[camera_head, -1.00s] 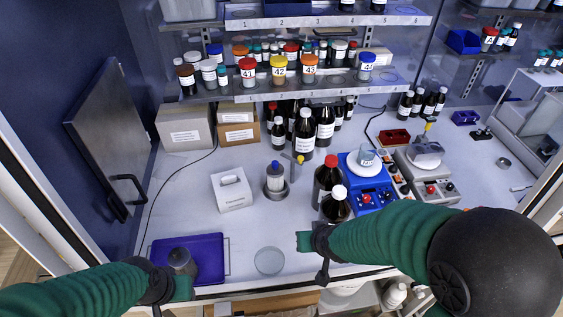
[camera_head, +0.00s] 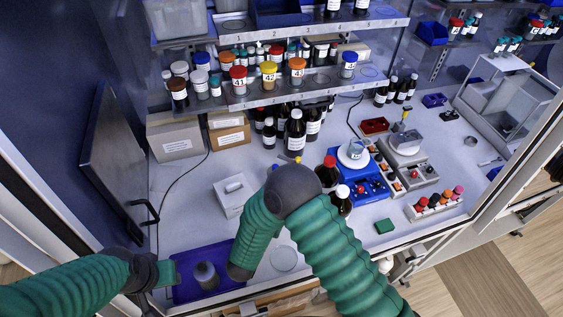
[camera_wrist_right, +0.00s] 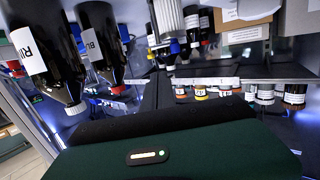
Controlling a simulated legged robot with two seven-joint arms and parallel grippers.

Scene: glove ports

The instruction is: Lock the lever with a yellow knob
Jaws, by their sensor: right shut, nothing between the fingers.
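A small yellow knob (camera_head: 298,160) peeks out just above my right arm's dark joint in the head view. That joint hides the lever below it and most of the bottle and holder beside it. My right gripper is hidden in the head view behind its own arm. In the right wrist view my right gripper (camera_wrist_right: 157,92) shows as dark, closed fingers with nothing held. No yellow knob can be made out for sure near the fingers there. My left gripper (camera_head: 167,273) is at the left edge of the blue tray (camera_head: 222,250); its jaw opening is not clear.
Dark bottles (camera_head: 342,199) and a blue stirrer (camera_head: 372,187) stand right of my right arm. A white box (camera_head: 230,193) stands to its left. Brown bottles (camera_head: 295,135) stand behind, under the shelf (camera_head: 310,90). A round glass dish (camera_head: 284,258) lies in front.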

